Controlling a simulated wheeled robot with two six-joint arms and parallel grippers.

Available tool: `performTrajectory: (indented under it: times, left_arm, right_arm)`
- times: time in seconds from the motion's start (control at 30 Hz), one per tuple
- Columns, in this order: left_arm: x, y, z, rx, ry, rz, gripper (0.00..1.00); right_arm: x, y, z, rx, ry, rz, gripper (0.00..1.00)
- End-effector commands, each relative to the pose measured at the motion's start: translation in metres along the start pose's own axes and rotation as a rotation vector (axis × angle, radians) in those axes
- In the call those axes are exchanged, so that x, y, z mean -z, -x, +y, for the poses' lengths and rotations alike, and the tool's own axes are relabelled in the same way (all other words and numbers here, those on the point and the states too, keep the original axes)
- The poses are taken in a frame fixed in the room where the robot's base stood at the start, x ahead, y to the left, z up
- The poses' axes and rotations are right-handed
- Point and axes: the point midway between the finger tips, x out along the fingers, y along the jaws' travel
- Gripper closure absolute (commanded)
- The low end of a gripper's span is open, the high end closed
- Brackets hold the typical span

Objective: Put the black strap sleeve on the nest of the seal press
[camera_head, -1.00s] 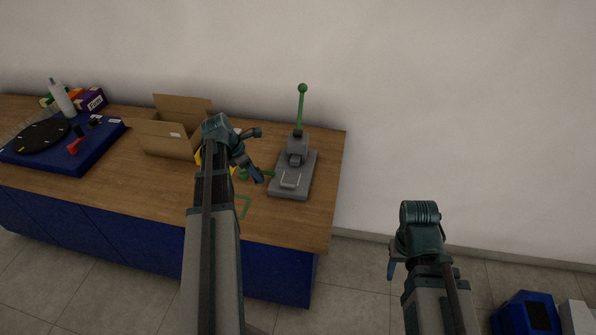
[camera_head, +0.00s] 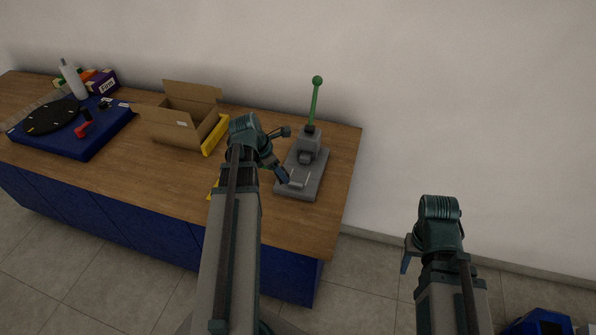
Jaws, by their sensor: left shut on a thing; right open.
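The grey seal press (camera_head: 309,150) stands near the right end of the wooden bench, with its green lever raised. Its nest (camera_head: 299,182) is a pale outlined spot at the front of its base plate. My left gripper (camera_head: 285,177) is over the front left part of that plate, close beside the nest, fingers angled down. It is shut on the black strap sleeve, which is too dark and small to make out against the fingers. I cannot tell whether the sleeve touches the nest. My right gripper (camera_head: 407,258) is open and empty, over the floor right of the bench.
An open cardboard box (camera_head: 175,128) with a yellow item (camera_head: 215,136) at its side stands left of the press. A blue board with a black disc (camera_head: 52,116), a bottle (camera_head: 73,81) and a purple box (camera_head: 103,82) are far left. A blue object (camera_head: 541,323) is on the floor.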

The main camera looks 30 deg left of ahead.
Motion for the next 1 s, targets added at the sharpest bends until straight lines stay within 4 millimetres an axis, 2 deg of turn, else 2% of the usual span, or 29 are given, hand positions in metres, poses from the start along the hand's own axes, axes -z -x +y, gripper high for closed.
performTrajectory:
  times: [0.03, 0.1, 0.3, 0.57, 0.7, 0.9, 1.0]
  left_arm:
    - [-0.013, -0.008, 0.006, 0.0, -0.003, 0.0, 0.95]
    - [-0.026, -0.015, 0.009, 0.0, -0.003, 0.0, 0.95]
    - [-0.048, -0.026, 0.013, 0.0, 0.0, 0.001, 0.95]
    - [-0.052, -0.028, 0.013, -0.001, 0.0, 0.0, 0.95]
    - [-0.063, -0.034, 0.017, -0.001, 0.0, 0.0, 0.95]
    - [-0.05, -0.062, 0.016, -0.001, 0.002, 0.0, 0.95]
    - [-0.048, -0.068, 0.016, -0.001, 0.001, 0.0, 0.95]
  right_arm:
    - [0.0, -0.002, 0.0, 0.0, 0.0, 0.0, 0.5]
    - [0.0, -0.004, 0.0, 0.0, 0.0, 0.0, 0.5]
    - [0.0, -0.005, -0.001, 0.0, 0.0, 0.0, 0.5]
    - [0.0, -0.006, -0.001, 0.0, 0.0, 0.0, 0.5]
    - [0.0, -0.007, -0.001, 0.0, 0.0, 0.0, 0.5]
    - [0.002, -0.038, -0.004, 0.0, 0.0, 0.0, 0.5]
    - [0.003, -0.044, -0.004, 0.0, 0.0, 0.0, 0.5]
